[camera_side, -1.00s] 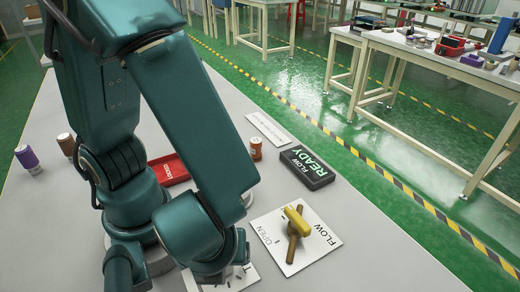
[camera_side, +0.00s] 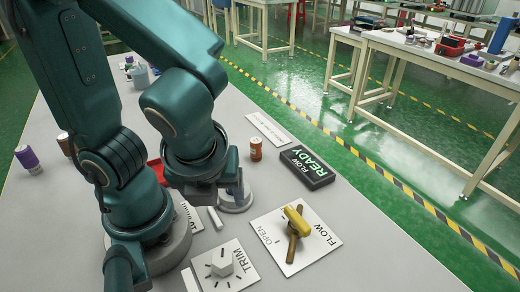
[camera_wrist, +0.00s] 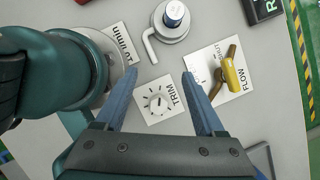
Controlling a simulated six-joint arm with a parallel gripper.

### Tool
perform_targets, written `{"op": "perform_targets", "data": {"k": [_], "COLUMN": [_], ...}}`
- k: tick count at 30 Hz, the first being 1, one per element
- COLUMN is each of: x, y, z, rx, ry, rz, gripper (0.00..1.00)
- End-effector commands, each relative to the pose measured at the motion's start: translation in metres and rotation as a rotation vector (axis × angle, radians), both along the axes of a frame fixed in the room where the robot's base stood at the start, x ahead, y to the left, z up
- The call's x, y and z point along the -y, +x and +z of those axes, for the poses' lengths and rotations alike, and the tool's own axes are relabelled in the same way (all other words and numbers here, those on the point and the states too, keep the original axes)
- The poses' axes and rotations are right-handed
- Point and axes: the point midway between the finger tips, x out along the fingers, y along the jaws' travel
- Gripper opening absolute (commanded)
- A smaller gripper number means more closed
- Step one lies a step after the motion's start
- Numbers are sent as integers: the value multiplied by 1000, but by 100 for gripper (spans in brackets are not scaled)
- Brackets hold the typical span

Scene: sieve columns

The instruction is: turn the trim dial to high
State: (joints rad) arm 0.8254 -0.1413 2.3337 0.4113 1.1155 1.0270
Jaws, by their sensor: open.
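The trim dial is a white knob (camera_side: 222,262) on a white TRIM plate (camera_side: 234,277) with black tick marks, at the front of the table in the side view. In the wrist view the knob (camera_wrist: 158,103) sits on its plate (camera_wrist: 176,95) between and below my fingertips. Which tick it points at is too small to tell. My gripper (camera_wrist: 160,74) is open, with its two blue fingers apart and nothing between them.
A FLOW plate with a yellow-handled lever (camera_side: 297,222) lies right of the dial. A black READY box (camera_side: 307,168) and an orange-brown vial (camera_side: 256,149) stand behind. A round base with a side handle (camera_wrist: 150,45) holds a blue-topped vial (camera_wrist: 173,14).

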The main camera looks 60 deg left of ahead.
Motion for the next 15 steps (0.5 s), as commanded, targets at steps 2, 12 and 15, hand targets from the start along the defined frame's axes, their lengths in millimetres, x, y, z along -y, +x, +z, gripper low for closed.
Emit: {"op": "perform_targets", "data": {"k": [2, 12, 15], "x": [-11, -42, -48], "y": [4, 17, 19], "z": [7, 27, 31], "rx": [6, 3, 2], "ry": [-4, -2, -1], "rz": [9, 7, 4], "gripper": [71, 71, 71]}}
